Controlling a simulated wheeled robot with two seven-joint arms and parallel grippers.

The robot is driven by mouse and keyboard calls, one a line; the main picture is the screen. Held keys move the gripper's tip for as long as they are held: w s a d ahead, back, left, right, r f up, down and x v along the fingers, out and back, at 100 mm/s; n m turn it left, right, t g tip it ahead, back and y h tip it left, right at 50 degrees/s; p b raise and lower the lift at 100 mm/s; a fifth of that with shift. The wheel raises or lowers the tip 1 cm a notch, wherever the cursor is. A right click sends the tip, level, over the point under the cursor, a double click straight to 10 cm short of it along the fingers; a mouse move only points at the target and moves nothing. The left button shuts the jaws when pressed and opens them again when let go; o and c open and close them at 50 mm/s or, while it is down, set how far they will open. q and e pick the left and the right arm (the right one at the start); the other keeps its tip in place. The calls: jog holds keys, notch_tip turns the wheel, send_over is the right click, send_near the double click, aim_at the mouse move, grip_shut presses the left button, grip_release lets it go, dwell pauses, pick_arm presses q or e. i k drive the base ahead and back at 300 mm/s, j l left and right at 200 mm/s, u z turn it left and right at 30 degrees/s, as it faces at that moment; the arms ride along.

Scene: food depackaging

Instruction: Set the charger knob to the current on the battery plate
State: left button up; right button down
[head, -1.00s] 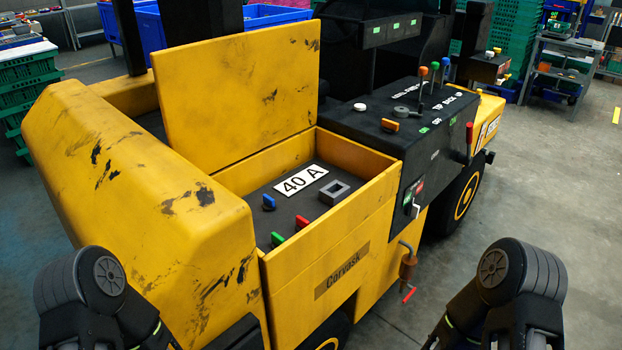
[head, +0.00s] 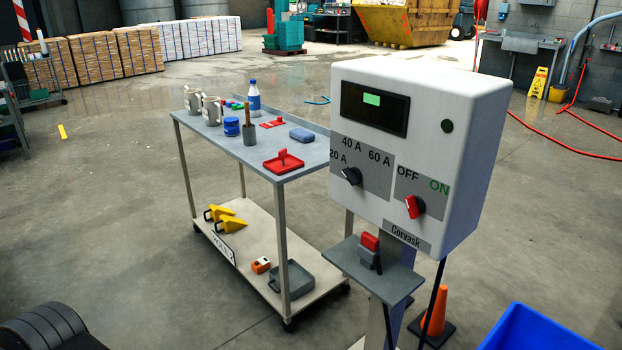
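The white charger box (head: 470,100) stands on a post at the right of the head view. Its black current knob (head: 350,176) sits on a grey panel (head: 372,186) marked 20 A, 40 A and 60 A. The knob's pointer appears to lean up-left toward 20 A, but it is small. The battery plate is out of view now; in the earlier frame it reads 40 A. Only a dark piece of my arm shows at the lower left; neither gripper is in view.
A red switch (head: 414,207) on the charger appears turned toward OFF. A small shelf (head: 394,283) holds a red-and-grey connector (head: 369,250). A two-level cart (head: 225,150) stands left of the charger. An orange cone (head: 437,312) and blue bin (head: 530,332) are nearby.

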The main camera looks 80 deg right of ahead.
aim_at(354, 175)
jog(key=z, duration=5.15)
jog(key=k+j, duration=0.15)
jog(key=j, duration=0.2)
jog(key=k+j, duration=0.1)
jog(key=j, duration=0.2)
jog(key=k+j, duration=0.15)
jog(key=j, duration=0.2)
jog(key=k+j, duration=0.1)
jog(key=j, duration=0.2)
jog(key=k+j, duration=0.15)
jog(key=j, duration=0.2)
